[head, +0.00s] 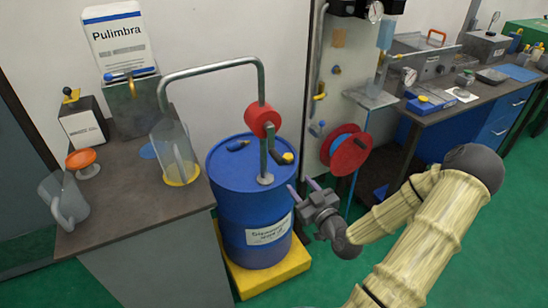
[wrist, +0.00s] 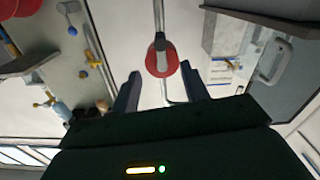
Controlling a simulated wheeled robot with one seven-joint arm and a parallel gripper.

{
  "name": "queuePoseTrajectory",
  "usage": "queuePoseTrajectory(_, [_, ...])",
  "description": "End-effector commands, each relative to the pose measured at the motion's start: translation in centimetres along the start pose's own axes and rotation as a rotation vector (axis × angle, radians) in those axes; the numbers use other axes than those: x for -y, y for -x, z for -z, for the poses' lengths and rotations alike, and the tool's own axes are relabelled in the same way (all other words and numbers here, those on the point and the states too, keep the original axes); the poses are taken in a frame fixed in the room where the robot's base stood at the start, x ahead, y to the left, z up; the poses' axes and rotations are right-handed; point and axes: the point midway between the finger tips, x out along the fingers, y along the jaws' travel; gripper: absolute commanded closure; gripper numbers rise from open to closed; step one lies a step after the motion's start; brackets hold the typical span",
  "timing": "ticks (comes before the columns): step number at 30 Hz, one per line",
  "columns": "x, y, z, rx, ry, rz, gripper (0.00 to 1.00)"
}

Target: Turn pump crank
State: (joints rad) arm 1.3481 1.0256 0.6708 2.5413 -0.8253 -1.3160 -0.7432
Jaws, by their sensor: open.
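The pump has a red round body (head: 262,120) on a grey upright pipe above a blue drum (head: 228,200). Its short grey crank arm (head: 274,138) slants down to the right, ending in a dark and yellow grip (head: 286,158). My gripper (head: 303,187) is open and empty, to the right of and below the grip, apart from it. In the wrist view the red pump body (wrist: 157,64) appears beyond and between the open fingers (wrist: 160,88). I cannot make out the grip clearly there.
The pump's bent spout pipe (head: 210,66) reaches left to a clear jug (head: 165,145) with yellow at its bottom, on a grey counter (head: 130,200). The drum stands on a yellow base (head: 265,275). A red reel (head: 342,148) hangs on the wall behind my gripper.

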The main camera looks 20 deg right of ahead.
Motion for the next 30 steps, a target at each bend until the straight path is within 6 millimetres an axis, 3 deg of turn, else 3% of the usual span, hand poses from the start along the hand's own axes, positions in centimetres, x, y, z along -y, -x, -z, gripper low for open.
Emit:
queuePoseTrajectory(5, [0.0, -0.2, 0.0, 0.002, 0.000, 0.002, 0.55])
queuePoseTrajectory(11, [0.1, -1.9, 0.0, 0.001, 0.000, 0.003, 0.55])
queuePoseTrajectory(30, [0.1, -13.0, 0.0, 0.001, 0.000, 0.002, 0.55])
